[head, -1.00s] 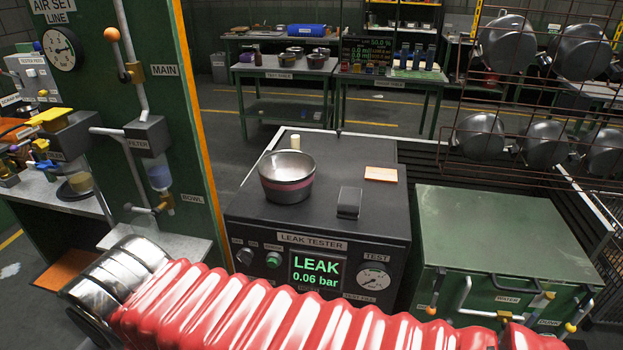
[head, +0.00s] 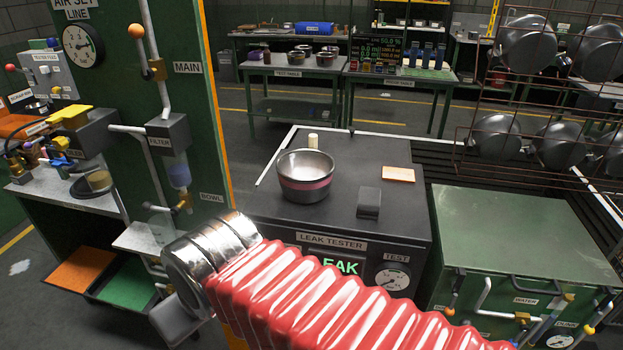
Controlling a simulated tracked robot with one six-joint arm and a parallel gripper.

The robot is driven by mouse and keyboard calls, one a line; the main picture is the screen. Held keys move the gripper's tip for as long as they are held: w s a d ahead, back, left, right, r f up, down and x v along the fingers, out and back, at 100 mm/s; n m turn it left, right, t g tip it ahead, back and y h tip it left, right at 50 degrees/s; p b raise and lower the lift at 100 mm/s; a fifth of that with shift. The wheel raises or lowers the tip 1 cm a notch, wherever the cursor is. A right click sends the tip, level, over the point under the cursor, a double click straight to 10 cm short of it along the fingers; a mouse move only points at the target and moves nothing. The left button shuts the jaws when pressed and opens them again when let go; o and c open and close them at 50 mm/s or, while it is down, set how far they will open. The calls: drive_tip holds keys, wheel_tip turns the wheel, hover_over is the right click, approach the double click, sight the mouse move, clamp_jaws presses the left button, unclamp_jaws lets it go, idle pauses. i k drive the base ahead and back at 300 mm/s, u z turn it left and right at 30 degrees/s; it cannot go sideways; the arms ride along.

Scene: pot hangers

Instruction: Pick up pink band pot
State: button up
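The pink band pot (head: 305,178) is a silver metal bowl with a pink stripe around its side. It stands upright on the dark top of the leak tester (head: 400,225), towards the left of that top. My red bellows-covered arm crosses the bottom of the head view, in front of the tester, and ends in a shiny metal cuff at the left. The cuff is nearer the camera and apart from the pot. No gripper fingers can be made out. The arm covers part of the tester's front and its green display.
A dark block (head: 369,203) and an orange-edged card (head: 398,174) lie right of the pot; a cream cylinder (head: 313,141) stands behind it. A green panel (head: 190,60) with pipes rises at left. A green tank (head: 520,235) and a rack of hanging pots (head: 497,137) are at right.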

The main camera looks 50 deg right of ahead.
sight(318, 167)
drive_tip(key=u, duration=0.05)
drive_tip(key=i, duration=1)
drive_tip(key=z, duration=0.1)
